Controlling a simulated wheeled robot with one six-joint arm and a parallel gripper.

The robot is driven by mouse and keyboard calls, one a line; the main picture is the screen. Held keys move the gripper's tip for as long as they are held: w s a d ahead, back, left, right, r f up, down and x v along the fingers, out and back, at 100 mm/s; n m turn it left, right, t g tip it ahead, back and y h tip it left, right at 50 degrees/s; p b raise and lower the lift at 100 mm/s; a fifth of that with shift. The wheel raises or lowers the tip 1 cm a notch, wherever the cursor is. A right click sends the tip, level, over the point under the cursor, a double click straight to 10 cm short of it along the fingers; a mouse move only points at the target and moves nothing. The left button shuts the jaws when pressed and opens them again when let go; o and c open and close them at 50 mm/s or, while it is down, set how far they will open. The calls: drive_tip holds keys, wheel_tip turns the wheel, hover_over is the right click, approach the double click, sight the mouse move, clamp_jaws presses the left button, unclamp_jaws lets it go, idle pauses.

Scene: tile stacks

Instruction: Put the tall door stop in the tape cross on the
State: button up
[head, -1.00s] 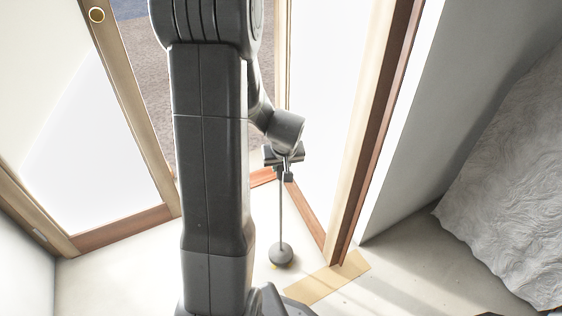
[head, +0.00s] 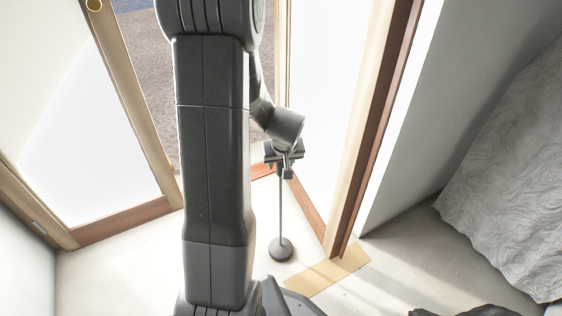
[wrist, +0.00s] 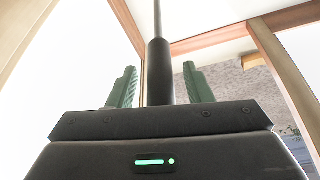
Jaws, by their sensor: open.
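The tall door stop (head: 281,248) stands upright on the pale floor, with a round dark base and a thin grey pole. My gripper (head: 284,158) is at the top of the pole. In the wrist view, my gripper (wrist: 160,80) has its green fingers apart, one on each side of the door stop's dark handle (wrist: 159,62), with gaps showing. Tan tape (head: 328,272) lies on the floor to the right of the base. Only an angled strip of it shows, so I cannot tell whether it forms a cross.
A wooden door frame (head: 372,130) rises close behind the tape. A glazed door leaf (head: 110,225) stands open at left. A grey textured cover (head: 510,200) hangs at right, and a dark object (head: 455,312) shows at the bottom edge. Floor between is clear.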

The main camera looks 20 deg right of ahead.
drive_tip(key=p+v, duration=0.3)
drive_tip(key=v, duration=0.9)
drive_tip(key=shift+p, duration=0.35)
